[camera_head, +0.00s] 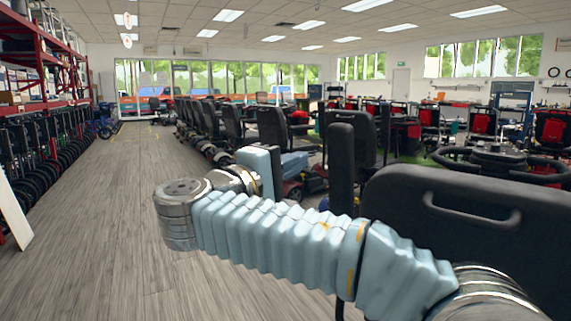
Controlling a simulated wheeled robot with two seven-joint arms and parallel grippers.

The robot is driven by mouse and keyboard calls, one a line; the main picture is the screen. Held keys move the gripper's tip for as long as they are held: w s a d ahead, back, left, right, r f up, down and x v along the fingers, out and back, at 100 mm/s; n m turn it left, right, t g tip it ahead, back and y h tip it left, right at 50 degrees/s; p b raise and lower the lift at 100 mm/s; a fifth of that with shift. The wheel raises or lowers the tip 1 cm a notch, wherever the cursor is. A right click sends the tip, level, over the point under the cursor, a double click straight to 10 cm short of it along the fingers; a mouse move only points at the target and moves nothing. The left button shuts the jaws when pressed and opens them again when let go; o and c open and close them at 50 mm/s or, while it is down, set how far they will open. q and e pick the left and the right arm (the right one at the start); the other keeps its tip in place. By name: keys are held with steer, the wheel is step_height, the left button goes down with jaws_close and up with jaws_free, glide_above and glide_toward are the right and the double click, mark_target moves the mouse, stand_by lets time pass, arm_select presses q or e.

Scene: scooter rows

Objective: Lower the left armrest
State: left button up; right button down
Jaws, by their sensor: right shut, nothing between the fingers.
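A black scooter seat back (480,225) with a handle slot fills the lower right, seen from behind. A black padded bar (341,168) stands upright at its left side; it looks like the left armrest, raised. Its lower end is hidden behind my right arm. My right arm comes in from the lower right, crosses in front of the seat back and bends at the left. My right gripper (276,172) is small and partly hidden at the arm's far end, left of the armrest and apart from it in the picture. It is shut and empty. My left gripper is not in view.
A black steering handlebar (500,160) rises beyond the seat back. A row of scooters with black seats (235,122) runs into the distance. Red shelving (40,55) with wheeled items below lines the left wall. The wood-look floor (100,200) on the left is wide and clear.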

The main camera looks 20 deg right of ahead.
mark_target(336, 143)
steer(key=x, duration=1)
steer(key=shift+w+d+p, duration=0.15)
steer(key=shift+d+p, duration=0.1)
steer(key=shift+p, duration=0.05)
